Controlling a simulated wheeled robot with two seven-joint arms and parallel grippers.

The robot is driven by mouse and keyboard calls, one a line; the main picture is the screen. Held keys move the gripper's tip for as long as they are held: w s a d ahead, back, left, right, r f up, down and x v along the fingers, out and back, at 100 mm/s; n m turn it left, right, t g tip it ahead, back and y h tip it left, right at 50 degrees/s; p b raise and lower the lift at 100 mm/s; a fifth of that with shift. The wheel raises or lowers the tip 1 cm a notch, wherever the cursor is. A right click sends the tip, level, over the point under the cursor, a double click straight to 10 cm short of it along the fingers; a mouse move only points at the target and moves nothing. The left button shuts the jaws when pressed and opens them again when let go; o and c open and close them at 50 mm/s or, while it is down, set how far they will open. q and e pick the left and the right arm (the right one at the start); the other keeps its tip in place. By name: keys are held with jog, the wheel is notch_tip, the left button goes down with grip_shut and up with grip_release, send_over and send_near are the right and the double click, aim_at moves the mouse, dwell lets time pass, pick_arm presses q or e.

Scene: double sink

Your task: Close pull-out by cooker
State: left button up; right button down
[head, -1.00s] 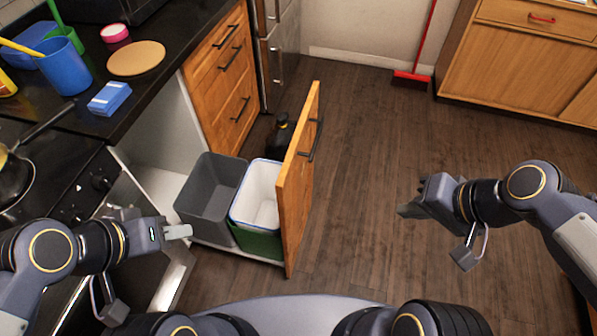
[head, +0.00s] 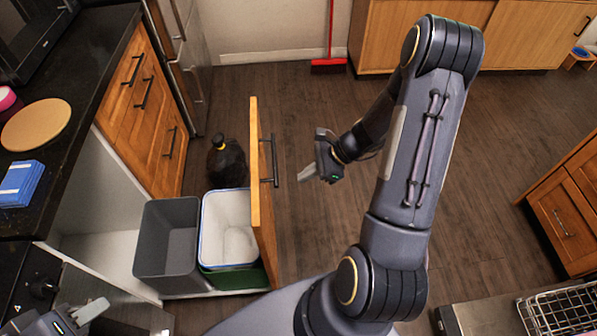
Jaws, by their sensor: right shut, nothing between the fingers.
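The pull-out stands open beside the cooker, with its wooden front panel (head: 262,190) seen nearly edge-on and a dark bar handle (head: 270,160) on its right face. Behind the panel it carries a grey bin (head: 167,240) and a white-lined green bin (head: 230,228). My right gripper (head: 303,174) is shut and empty, to the right of the handle, with a small gap of floor between them. My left gripper (head: 88,312) is low at the left, by the cooker, left of the grey bin. Its fingers are partly seen and its opening is unclear.
A dark bottle (head: 227,163) stands on the floor behind the bins, left of the panel. Wooden drawers (head: 143,105) and the black counter (head: 80,85) are at the left. A red broom (head: 328,66) leans at the back wall. The floor right of the panel is clear around my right arm.

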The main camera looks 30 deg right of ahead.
jog(key=w+a+f, duration=0.4)
jog(key=a+f, duration=0.1)
jog(key=a, duration=0.3)
jog(key=shift+a, duration=0.2)
